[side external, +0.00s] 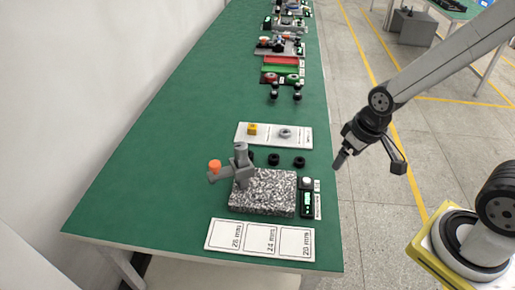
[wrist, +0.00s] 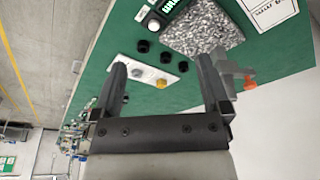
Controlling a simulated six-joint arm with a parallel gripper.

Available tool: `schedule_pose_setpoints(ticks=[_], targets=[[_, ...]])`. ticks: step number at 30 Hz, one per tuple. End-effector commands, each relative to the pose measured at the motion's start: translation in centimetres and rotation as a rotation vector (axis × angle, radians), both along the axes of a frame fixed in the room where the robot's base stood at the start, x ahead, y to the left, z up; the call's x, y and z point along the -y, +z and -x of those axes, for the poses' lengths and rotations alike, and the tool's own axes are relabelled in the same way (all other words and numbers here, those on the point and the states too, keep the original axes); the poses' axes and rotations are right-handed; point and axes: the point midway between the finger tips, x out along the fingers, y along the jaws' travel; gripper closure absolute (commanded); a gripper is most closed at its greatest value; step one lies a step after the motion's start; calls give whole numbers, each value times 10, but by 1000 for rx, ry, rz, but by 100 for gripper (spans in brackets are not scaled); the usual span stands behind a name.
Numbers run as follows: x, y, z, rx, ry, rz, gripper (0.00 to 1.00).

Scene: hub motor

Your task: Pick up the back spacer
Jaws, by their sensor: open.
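Three black ring-like parts stand in a row on the green table: right (side external: 300,162), middle (side external: 274,159) and left (side external: 251,157), the left partly hidden behind the grey stand. They also show in the wrist view, the nearest one (wrist: 143,46) left of the grey block. A grey ring (side external: 285,132) and a yellow part (side external: 252,129) sit on a white plate (side external: 267,140) behind them. I cannot tell which part is the back spacer. My gripper (side external: 369,164) is open and empty, off the table's right edge. In the wrist view its fingers (wrist: 163,65) are wide apart.
A speckled block (side external: 262,192) with a grey stand (side external: 241,160) and orange knob (side external: 214,167) is at the front. A small black device (side external: 307,203) adjoins it. A size card (side external: 260,240) lies nearest the edge. Other stations (side external: 280,70) stand farther back.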

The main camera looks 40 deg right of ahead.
Motion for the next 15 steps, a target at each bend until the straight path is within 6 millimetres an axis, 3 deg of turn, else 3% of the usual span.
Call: schedule_pose_setpoints(ticks=[8, 15], targets=[[-3, -2, -30, 1, 50, -6, 4], [-8, -12, -87, 13, 154, -17, 4]])
